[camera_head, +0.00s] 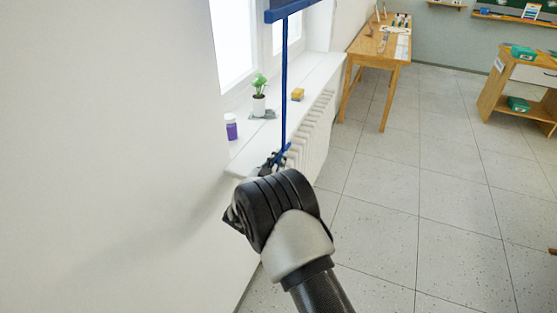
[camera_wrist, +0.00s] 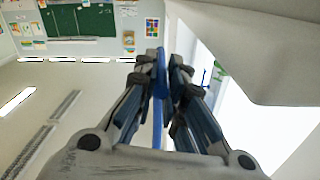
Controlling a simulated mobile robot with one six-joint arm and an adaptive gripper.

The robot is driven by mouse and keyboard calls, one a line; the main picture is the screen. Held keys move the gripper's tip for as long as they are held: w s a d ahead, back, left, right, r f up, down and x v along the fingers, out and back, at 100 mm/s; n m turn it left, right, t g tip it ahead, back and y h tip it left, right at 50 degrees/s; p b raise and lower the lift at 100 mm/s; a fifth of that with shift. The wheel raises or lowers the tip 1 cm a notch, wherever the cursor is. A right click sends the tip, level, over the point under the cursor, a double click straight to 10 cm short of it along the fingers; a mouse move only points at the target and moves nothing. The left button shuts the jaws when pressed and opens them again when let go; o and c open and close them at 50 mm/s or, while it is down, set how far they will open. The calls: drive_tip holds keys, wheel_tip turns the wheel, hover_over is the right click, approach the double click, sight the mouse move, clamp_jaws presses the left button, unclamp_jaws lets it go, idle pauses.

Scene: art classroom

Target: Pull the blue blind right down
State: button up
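The blue blind's bottom bar (camera_head: 290,11) shows at the top of the head view, in front of the window. A long straight blue pull (camera_head: 284,85) hangs from it, ending in a short tilted blue piece near the sill's front corner. My gripper (camera_head: 276,159) is at this lower end, partly hidden by my wrist. In the wrist view the fingers of my gripper (camera_wrist: 163,66) are close together with the blue pull (camera_wrist: 161,76) between them, and they look shut on it. The rest of the blind is out of view above.
The white sill (camera_head: 305,75) holds a potted plant (camera_head: 259,98), a purple jar (camera_head: 231,127) and a yellow block (camera_head: 297,94). A white radiator (camera_head: 314,130) stands below it. A wooden table (camera_head: 378,47) is beyond.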

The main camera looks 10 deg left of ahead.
drive_tip(key=shift+o, duration=1.2)
drive_tip(key=shift+s+a, duration=0.1)
drive_tip(key=shift+s, duration=0.05)
drive_tip(key=shift+o, duration=0.4)
drive_tip(key=v, duration=1.1)
drive_tip(key=shift+s, duration=0.35)
drive_tip(key=shift+a, duration=0.1)
